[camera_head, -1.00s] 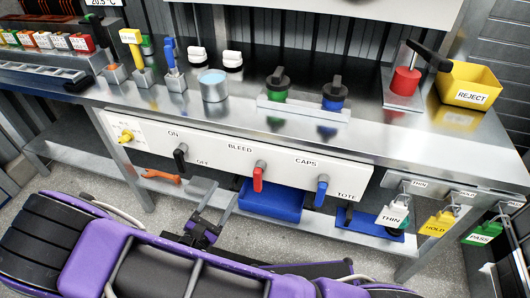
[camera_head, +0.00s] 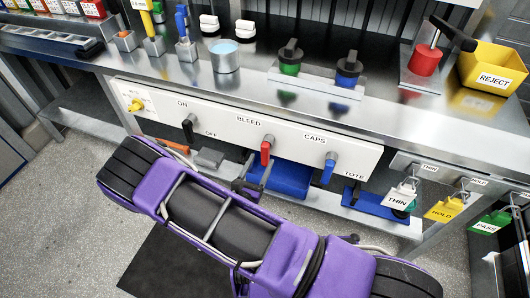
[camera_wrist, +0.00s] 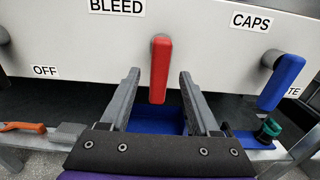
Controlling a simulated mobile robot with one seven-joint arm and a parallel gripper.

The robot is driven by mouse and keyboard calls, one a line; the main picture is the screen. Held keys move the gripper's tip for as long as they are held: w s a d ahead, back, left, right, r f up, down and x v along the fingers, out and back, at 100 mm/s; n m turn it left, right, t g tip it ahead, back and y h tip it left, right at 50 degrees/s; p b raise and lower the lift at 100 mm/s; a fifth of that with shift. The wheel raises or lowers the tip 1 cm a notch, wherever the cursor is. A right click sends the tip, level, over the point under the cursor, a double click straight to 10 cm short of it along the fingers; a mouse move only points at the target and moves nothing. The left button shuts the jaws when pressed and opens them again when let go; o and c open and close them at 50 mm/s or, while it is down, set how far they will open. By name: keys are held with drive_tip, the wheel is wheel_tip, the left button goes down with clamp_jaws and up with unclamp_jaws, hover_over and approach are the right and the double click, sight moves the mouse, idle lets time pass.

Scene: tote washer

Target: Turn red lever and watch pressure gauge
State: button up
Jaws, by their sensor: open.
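The red lever (camera_head: 266,153) hangs straight down from a grey pivot on the white front panel, under the BLEED label (camera_head: 248,119). In the wrist view the red lever (camera_wrist: 160,70) is central, with its lower end between the fingertips in the picture. My gripper (camera_wrist: 159,78) is open and empty, one grey finger on each side of the lever. Contact cannot be told. In the head view my arm partly hides the gripper, which is just below the red lever. I cannot make out a pressure gauge in either view.
A black lever (camera_head: 188,129) is to the left and a blue lever (camera_head: 329,169) to the right on the same panel. A blue bin (camera_head: 284,181) is below the panel. THIN (camera_head: 400,198) and HOLD (camera_head: 443,209) tags hang at the right.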

sight(264, 155)
drive_tip(key=shift+x, duration=2.4)
clamp_jaws()
